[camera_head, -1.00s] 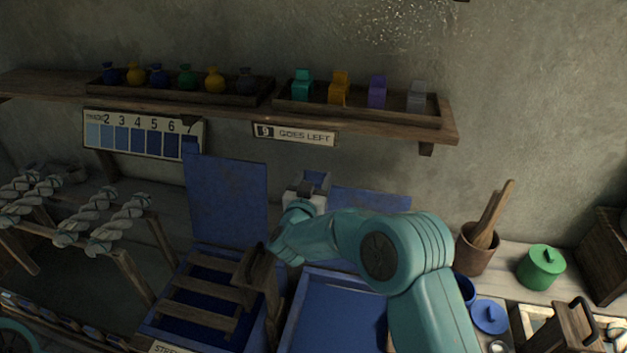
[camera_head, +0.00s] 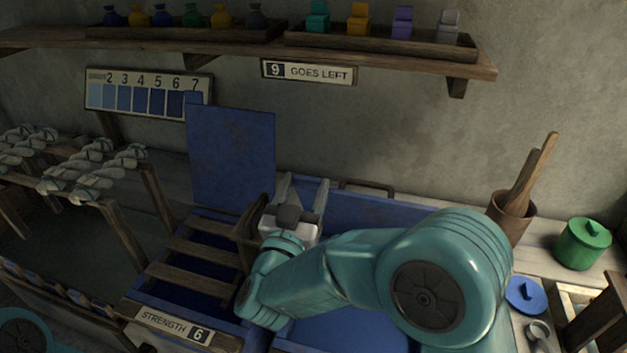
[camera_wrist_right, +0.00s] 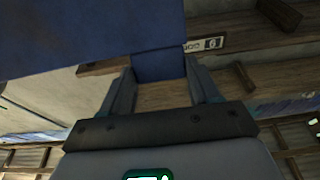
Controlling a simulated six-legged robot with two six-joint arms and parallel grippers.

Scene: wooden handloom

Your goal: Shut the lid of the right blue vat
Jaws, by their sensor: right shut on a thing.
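The right blue vat (camera_head: 345,330) is at the bottom middle of the head view, partly hidden by my right arm. Its lid (camera_head: 385,214) is raised at the back, leaning, with a dark handle bar at its upper edge. My right gripper (camera_head: 303,188) is at the lid's upper left corner, shut on a blue tab of the lid. In the right wrist view the tab (camera_wrist_right: 158,65) sits between the two fingers, and a large blue panel, apparently the lid, fills the upper left. My left gripper is out of view.
The left blue vat's lid (camera_head: 231,155) stands upright beside the right lid. A wooden rack (camera_head: 200,263) lies over that vat. A shelf (camera_head: 390,58) with jars runs above. A brown pot (camera_head: 511,220) and a green pot (camera_head: 583,243) stand to the right.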

